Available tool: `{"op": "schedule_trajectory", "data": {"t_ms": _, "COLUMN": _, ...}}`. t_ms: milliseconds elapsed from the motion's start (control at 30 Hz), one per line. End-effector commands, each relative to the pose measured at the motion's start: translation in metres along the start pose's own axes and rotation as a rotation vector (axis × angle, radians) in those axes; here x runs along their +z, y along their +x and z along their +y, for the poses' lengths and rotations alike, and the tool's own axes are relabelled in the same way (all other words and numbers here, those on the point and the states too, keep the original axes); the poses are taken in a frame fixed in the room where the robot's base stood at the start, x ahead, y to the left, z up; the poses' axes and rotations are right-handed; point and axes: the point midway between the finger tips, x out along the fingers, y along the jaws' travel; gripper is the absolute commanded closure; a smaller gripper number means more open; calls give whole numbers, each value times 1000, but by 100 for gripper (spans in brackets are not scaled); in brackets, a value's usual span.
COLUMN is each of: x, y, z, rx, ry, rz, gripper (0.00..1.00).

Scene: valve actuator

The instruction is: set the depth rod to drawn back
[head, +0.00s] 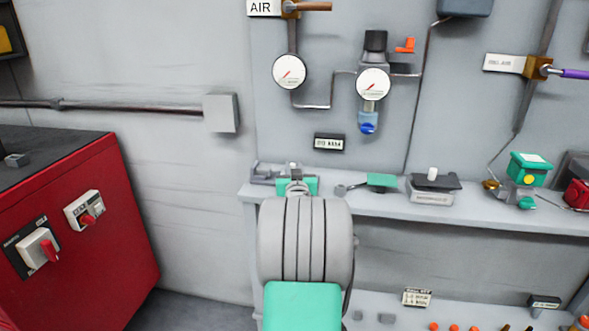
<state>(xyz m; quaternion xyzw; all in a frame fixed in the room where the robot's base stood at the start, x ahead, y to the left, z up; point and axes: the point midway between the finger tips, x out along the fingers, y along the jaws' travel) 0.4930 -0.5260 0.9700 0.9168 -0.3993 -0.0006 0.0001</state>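I cannot make out a depth rod for certain. On the grey shelf (500,216) stands a small dark-topped device (434,184) with a white knob and a labelled light base. To its left lies a green block with a grey rod-like part (381,181) pointing left. A grey metal fixture (264,172) sits at the shelf's left end, partly behind my arm. My grey and green arm rises from the bottom middle to the shelf edge. Its far end, grey with green sides, is at the fixture; my gripper's fingers are hidden or too small to tell.
Pressure gauges (289,71) and a regulator (375,42) hang on the wall above the shelf. A green box-like unit (528,170) stands at the shelf's right. A red cabinet (88,250) with switches is at left. A lower shelf (377,303) holds small parts.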

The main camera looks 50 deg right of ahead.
Motion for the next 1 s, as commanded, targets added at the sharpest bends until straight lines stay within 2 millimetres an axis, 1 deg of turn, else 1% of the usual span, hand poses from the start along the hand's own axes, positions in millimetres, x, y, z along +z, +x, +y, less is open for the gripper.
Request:
{"op": "schedule_trajectory", "data": {"t_ms": 167, "x": 0, "y": 0, "z": 0, "rx": 0, "ry": 0, "rz": 1, "gripper": 76}}
{"op": "schedule_trajectory", "data": {"t_ms": 267, "x": -1, "y": -6, "z": 0, "rx": 0, "ry": 0, "rz": 1, "gripper": 76}}
{"op": "schedule_trajectory", "data": {"t_ms": 367, "x": 0, "y": -22, "z": 2, "rx": 2, "ry": 0, "rz": 1, "gripper": 76}}
{"op": "schedule_trajectory", "data": {"t_ms": 500, "x": 0, "y": -52, "z": 1, "rx": 2, "ry": 0, "rz": 2, "gripper": 76}}
{"op": "schedule_trajectory", "data": {"t_ms": 633, "x": -1, "y": -72, "z": 2, "rx": 3, "ry": 0, "rz": 1, "gripper": 76}}
{"op": "schedule_trajectory", "data": {"t_ms": 733, "x": 0, "y": -78, "z": 1, "rx": 1, "ry": 1, "rz": 0, "gripper": 76}}
{"op": "schedule_trajectory", "data": {"t_ms": 1000, "x": 0, "y": -78, "z": 1, "rx": 1, "ry": 0, "rz": 0, "gripper": 76}}
